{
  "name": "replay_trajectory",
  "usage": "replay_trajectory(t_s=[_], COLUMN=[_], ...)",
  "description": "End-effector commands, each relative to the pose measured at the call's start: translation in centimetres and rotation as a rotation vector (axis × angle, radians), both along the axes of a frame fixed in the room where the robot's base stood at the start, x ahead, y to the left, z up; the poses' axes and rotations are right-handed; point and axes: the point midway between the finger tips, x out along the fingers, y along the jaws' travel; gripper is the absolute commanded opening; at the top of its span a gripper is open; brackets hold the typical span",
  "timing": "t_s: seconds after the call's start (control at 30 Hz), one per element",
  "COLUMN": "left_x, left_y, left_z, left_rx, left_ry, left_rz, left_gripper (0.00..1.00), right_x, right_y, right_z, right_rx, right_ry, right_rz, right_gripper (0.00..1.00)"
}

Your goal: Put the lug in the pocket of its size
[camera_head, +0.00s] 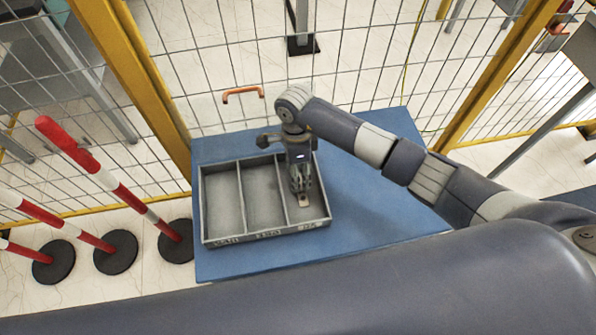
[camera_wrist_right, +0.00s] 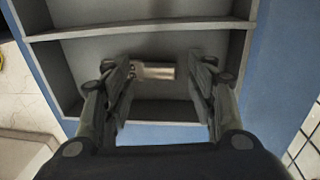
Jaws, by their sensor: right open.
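A small metal lug (camera_head: 304,201) lies in the right-hand pocket of a grey three-pocket tray (camera_head: 222,240) in the head view. In the right wrist view the lug (camera_wrist_right: 155,71) lies on the pocket floor between the fingers. My right gripper (camera_head: 301,190) points down into that pocket; its fingers (camera_wrist_right: 165,85) are open on either side of the lug, with a gap at the right finger. The left finger is very close to the lug; I cannot tell whether they touch. The tray's front labels are too small to read surely. My left gripper is out of view.
The tray stands on a blue table (camera_head: 370,220), clear to the right of the tray. Behind it is a wire mesh fence (camera_head: 210,60) with yellow posts (camera_head: 135,70) and an orange handle (camera_head: 242,92). Red-and-white posts (camera_head: 130,190) stand at the left. The other two pockets look empty.

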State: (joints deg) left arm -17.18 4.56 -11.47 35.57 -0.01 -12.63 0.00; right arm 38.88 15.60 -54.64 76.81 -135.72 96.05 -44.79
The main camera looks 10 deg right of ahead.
Motion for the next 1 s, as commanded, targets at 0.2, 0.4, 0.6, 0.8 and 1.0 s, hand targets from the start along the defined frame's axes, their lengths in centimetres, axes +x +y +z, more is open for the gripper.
replay_trajectory(t_s=[0.2, 0.4, 0.6, 0.8, 1.0], left_x=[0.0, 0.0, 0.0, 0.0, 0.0], left_y=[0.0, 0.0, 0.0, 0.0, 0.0], left_z=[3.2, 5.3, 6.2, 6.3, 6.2], left_rx=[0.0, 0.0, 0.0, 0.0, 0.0], left_ry=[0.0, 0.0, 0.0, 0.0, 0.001], left_rz=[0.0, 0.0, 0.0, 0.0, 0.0], left_gripper=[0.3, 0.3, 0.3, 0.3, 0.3], right_x=[0.7, 1.2, 1.4, 1.5, 1.5], right_y=[-0.1, -0.1, 0.0, 0.0, 0.0], right_z=[5.1, 8.9, 11.0, 11.4, 11.3], right_rx=[-0.001, -0.002, -0.001, -0.001, 0.0], right_ry=[-0.006, -0.004, -0.002, -0.002, -0.002], right_rz=[0.0, 0.0, 0.0, 0.0, 0.0], right_gripper=[0.52, 0.52, 0.52, 0.52, 0.52])
